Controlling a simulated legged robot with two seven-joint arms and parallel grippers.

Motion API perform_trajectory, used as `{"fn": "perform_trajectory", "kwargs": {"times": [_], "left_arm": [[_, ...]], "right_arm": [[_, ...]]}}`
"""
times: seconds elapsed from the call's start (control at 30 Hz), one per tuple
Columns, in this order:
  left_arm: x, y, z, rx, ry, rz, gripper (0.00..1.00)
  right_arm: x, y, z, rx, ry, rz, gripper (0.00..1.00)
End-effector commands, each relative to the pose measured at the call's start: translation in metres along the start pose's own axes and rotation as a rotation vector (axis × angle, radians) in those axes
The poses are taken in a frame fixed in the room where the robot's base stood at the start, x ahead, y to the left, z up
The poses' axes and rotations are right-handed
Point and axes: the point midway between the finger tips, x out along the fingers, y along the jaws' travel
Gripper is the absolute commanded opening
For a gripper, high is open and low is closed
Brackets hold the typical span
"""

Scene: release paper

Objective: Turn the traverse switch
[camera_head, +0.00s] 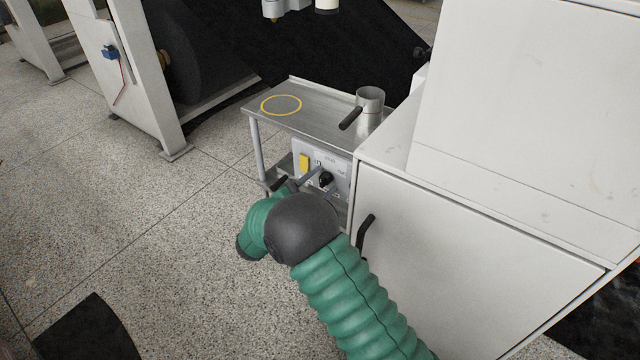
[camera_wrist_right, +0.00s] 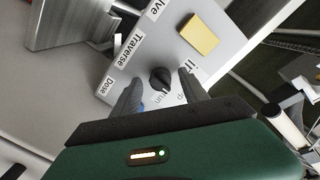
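The control panel (camera_head: 342,171) is a light grey plate under a small metal table, with a yellow block (camera_head: 304,163) on it. A black rotary knob (camera_wrist_right: 160,80) shows on the panel in the right wrist view, with the printed labels "Traverse" (camera_wrist_right: 122,52) and "Dose" beside it. My right gripper (camera_wrist_right: 159,76) is open, with its two fingers apart on either side of the knob; I cannot tell whether they touch it. In the head view, my right gripper (camera_head: 298,180) reaches the panel and partly hides it. My left gripper is not in view.
The metal table (camera_head: 325,122) above the panel carries a metal cylinder (camera_head: 370,98) with a black handle and a yellow ring mark (camera_head: 281,105). A white cabinet (camera_head: 450,260) with a black handle stands close on the right. Open speckled floor (camera_head: 130,230) lies to the left.

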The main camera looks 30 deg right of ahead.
Motion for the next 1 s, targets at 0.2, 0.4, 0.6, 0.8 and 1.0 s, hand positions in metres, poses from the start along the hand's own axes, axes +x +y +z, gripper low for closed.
{"fn": "perform_trajectory", "kwargs": {"times": [0.2, 0.4, 0.6, 0.8, 1.0], "left_arm": [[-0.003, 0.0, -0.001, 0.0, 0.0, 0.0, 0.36], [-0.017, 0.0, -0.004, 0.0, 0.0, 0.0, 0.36], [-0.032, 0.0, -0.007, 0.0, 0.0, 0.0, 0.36], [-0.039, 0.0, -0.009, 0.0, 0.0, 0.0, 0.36], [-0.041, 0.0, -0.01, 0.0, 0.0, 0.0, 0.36]], "right_arm": [[-0.006, -0.001, -0.001, 0.0, 0.001, -0.001, 0.52], [-0.05, -0.004, -0.002, -0.001, -0.003, -0.005, 0.52], [-0.11, -0.003, -0.001, -0.001, -0.003, -0.005, 0.52], [-0.154, -0.001, 0.0, -0.002, -0.001, -0.002, 0.52], [-0.169, 0.0, 0.002, -0.002, 0.0, -0.001, 0.52]]}}
